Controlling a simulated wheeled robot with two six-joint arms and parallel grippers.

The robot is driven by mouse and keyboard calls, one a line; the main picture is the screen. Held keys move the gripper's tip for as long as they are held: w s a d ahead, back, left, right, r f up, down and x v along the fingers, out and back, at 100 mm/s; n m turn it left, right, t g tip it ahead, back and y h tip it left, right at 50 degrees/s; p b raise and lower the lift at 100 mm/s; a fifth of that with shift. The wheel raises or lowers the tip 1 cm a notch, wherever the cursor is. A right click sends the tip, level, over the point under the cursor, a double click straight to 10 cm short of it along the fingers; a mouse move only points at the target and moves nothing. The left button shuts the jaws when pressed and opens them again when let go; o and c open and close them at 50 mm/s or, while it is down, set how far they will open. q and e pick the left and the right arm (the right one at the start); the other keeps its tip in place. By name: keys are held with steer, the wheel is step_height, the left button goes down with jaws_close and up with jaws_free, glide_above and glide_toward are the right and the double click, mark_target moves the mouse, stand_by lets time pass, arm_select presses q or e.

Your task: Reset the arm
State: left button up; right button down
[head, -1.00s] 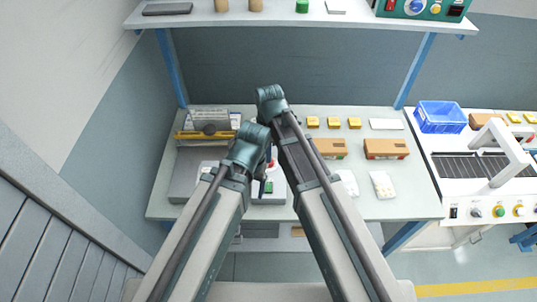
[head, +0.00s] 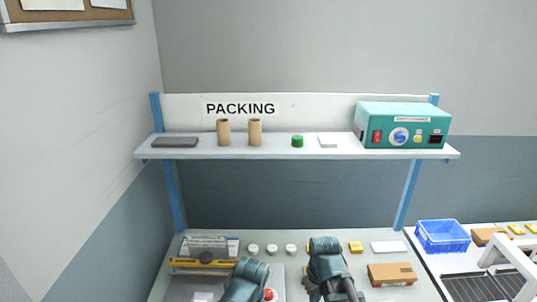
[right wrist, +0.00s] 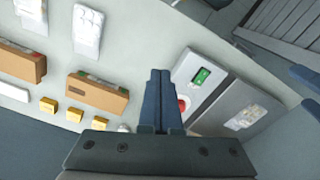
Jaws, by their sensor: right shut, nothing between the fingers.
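My right gripper (right wrist: 160,76) is seen from above in the right wrist view, its two blue-grey fingers together and empty over the bench (right wrist: 140,51). It points between a brown box (right wrist: 97,92) and a grey device with a green button (right wrist: 201,76). In the head view my right arm's teal joint shows at the bottom centre, with its fingers out of sight. My left arm's teal joint shows at the bottom, left of the right one. The fingers of my left gripper are not visible.
Above the bench a shelf (head: 280,151) holds two cardboard tubes, a green cap (head: 297,141) and a teal control box (head: 402,126). White round caps and yellow blocks (head: 356,247) lie on the bench. A blue crate (head: 442,236) stands at right.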

steer(key=s+d+m, duration=0.3)
steer(key=d+m, duration=0.1)
steer(key=m, duration=0.1)
steer(key=s+a+f+n+h+b, duration=0.1)
steer(key=s+a+f+n+b, duration=0.3)
steer(key=a, duration=0.7)
steer(key=shift+s+f+g+b, duration=0.3)
steer(key=shift+s+f+b, duration=0.2)
steer(key=shift+s+b, duration=0.05)
